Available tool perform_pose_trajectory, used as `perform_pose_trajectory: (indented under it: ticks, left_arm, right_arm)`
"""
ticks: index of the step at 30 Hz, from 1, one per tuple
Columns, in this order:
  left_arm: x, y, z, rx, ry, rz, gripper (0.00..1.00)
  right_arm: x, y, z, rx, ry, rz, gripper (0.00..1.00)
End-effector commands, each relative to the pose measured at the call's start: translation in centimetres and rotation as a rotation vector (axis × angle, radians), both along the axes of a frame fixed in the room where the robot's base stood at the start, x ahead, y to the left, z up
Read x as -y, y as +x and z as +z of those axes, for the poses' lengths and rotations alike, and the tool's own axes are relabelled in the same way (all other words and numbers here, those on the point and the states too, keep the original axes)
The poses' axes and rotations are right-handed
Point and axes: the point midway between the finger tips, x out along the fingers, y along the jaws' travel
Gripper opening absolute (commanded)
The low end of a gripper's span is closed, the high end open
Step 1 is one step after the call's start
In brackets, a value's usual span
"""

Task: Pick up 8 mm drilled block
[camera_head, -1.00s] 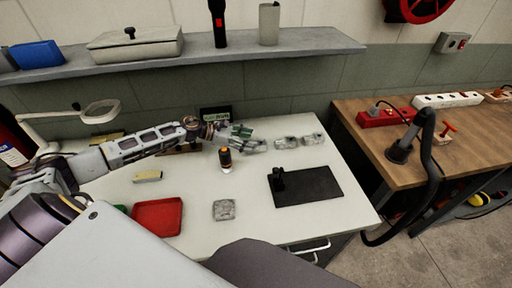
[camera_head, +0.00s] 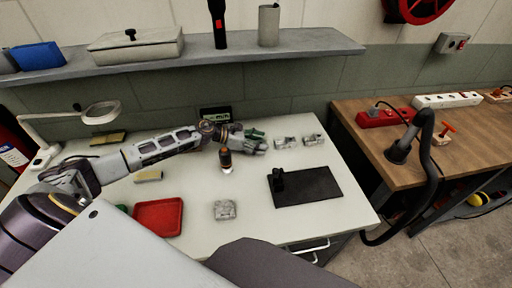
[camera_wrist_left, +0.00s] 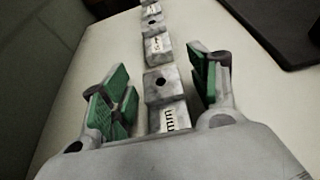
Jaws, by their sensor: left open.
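My left gripper (camera_head: 256,139) is at the back middle of the table, open. In the left wrist view its two green-padded fingers (camera_wrist_left: 160,84) stand on either side of the nearest grey drilled block (camera_wrist_left: 161,88), with no clear contact. That block has a dark hole, and its label shows "mm"; the number is hidden by the gripper body. In the head view the gripper partly covers this block. Two more grey blocks, a middle one (camera_head: 286,142) and a right one (camera_head: 313,140), lie to its right. My right gripper is not in view.
A black-and-orange bottle-like object (camera_head: 225,160) stands just in front of the gripper. A black mat (camera_head: 312,188) lies to the right, and a red tray (camera_head: 158,216) and a grey square piece (camera_head: 225,210) lie nearer.

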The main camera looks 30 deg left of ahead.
Motion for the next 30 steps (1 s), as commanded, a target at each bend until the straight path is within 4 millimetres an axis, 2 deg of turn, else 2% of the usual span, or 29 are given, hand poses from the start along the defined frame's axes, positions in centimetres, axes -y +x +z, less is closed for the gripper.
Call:
perform_pose_trajectory:
  ticks: [14, 28, 30]
  left_arm:
    - [0.04, 0.02, -0.04, 0.0, 0.0, 0.0, 0.61]
    - [0.03, 0.01, -0.03, 0.0, 0.0, 0.0, 0.0]
    - [0.03, 0.07, 0.11, 0.002, -0.001, 0.001, 0.0]
  right_arm:
    - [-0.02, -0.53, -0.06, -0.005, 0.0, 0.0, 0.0]
    - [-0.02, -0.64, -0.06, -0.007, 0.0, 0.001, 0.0]
    - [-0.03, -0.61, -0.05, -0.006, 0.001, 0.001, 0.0]
